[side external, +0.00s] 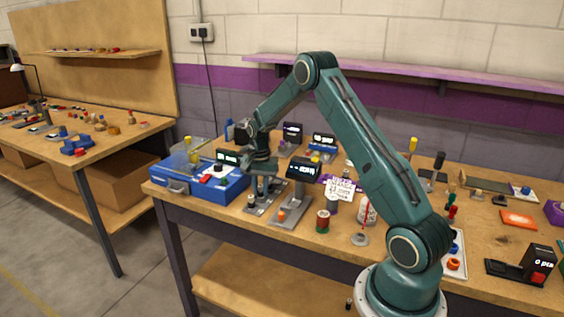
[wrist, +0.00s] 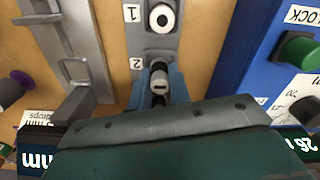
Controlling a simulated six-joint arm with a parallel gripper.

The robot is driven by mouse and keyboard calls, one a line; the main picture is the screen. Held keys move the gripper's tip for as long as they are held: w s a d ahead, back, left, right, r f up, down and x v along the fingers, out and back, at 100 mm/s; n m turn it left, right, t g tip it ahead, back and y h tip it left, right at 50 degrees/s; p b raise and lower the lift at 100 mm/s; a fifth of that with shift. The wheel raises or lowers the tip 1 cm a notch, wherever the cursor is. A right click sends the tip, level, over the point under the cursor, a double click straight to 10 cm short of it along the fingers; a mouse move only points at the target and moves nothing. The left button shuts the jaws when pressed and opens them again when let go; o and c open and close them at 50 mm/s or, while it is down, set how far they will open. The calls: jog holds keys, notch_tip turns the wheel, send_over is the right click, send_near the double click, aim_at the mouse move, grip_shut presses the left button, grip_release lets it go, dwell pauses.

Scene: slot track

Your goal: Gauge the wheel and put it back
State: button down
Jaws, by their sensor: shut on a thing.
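In the wrist view my gripper (wrist: 159,88) has its two blue fingers shut on a small grey-and-white piece (wrist: 159,80) at the slot marked 2. I cannot tell whether this piece is the wheel or whether it touches the slot. A white ring with a dark centre (wrist: 161,18) sits at the slot marked 1 of the grey slot track (wrist: 146,42). In the side view my gripper (side external: 262,170) points down over the track beside the blue box, and my wrist hides the held piece.
A blue box (side external: 178,196) with a green knob (wrist: 299,50) stands close beside the track. On its other side is a grey stand (wrist: 88,35) with a dark display (side external: 303,168). A red-and-green spool (side external: 323,221) and a jar (side external: 367,213) stand nearby.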

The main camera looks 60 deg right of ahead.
aim_at(260, 185)
notch_tip(260, 185, up, 20)
jog(key=shift+f, duration=0.2)
dwell(0.4)
dwell(0.5)
jog(key=s+d, duration=0.1)
jog(key=s, duration=1.1)
jog(key=f, duration=1.5)
jog(key=shift+w, duration=0.25)
jog(key=shift+f, duration=2.1)
jog(key=shift+f, duration=0.15)
